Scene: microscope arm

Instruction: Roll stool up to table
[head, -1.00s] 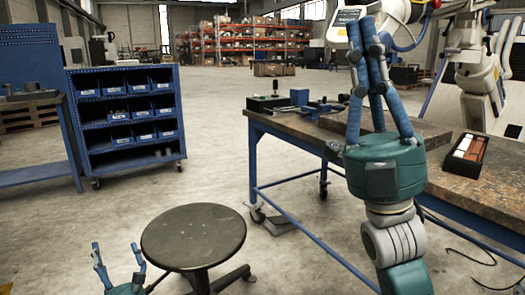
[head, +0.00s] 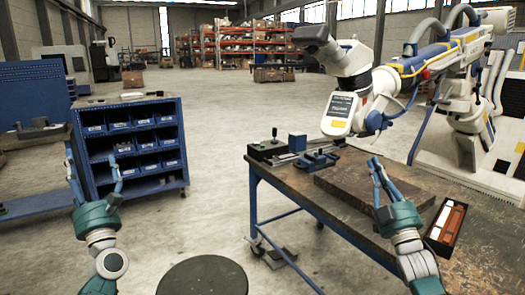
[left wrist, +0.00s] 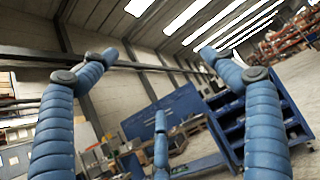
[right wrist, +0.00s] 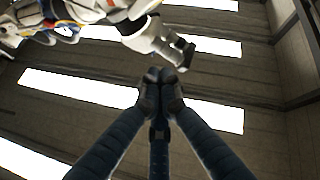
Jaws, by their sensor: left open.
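The stool (head: 203,278) has a round dark seat. It shows at the bottom edge of the head view, left of the table (head: 290,192), with a floor gap between them. Its legs are out of view. My left gripper (head: 93,160) is raised to the left of the stool, open and empty; its spread fingers (left wrist: 160,75) also show in the left wrist view. My right gripper (head: 376,165) is over the table top with its fingers pointing up. Its fingertips meet in the right wrist view (right wrist: 160,78), shut with nothing between them.
The microscope (head: 350,75) hangs over the table from a white arm. A stone slab (head: 365,182), blue fixtures (head: 315,160) and a tray of blocks (head: 447,225) sit on the table. A blue bin cart (head: 132,140) stands left. Floor between cart and table is clear.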

